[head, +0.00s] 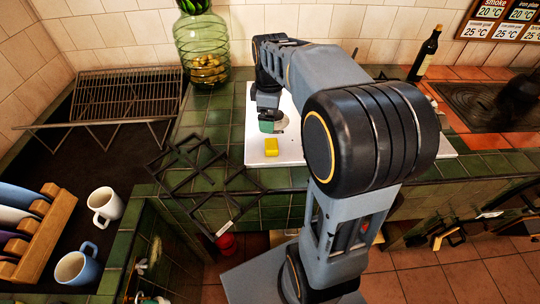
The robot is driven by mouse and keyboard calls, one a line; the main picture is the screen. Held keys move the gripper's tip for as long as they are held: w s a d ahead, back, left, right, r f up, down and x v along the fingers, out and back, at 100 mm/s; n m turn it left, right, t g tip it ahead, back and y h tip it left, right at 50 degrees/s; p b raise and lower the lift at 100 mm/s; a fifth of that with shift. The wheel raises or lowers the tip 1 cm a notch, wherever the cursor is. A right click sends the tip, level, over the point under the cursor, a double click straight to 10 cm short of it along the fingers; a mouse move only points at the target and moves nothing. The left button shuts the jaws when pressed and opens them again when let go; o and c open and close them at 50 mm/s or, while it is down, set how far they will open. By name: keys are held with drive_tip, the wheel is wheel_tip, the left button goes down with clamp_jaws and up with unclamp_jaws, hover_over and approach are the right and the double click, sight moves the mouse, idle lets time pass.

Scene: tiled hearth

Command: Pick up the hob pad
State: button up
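A small yellow block (271,146) lies on a white board (289,155) on the green-tiled counter. A small green piece (266,127) shows at the lower end of my gripper (268,117), just behind the yellow block. I cannot tell which of these two is the hob pad. My gripper points down over the left part of the board. Its fingers are too small and dark to tell whether they are open or shut, or whether they hold the green piece. My arm hides much of the board.
A black metal trivet (205,178) lies left of the board. A glass jar (203,50) stands behind it. A wire rack (125,92), two mugs (105,205) (77,265) and a wooden plate rack (45,235) are at left. A dark bottle (425,57) stands at the back right.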

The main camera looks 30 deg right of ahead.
wheel_tip(320, 180, down, 4)
drive_tip(key=w+d+n+b, duration=0.1)
drive_tip(key=w+d+n, duration=0.1)
drive_tip(key=w, duration=0.1)
hover_over(271, 144)
drive_tip(key=shift+g, duration=0.3)
wheel_tip(271, 144, down, 6)
drive_tip(key=shift+d+f+b, duration=0.15)
drive_tip(key=shift+b, duration=0.2)
drive_tip(key=shift+f, duration=3.05)
drive_tip(key=c, duration=1.1)
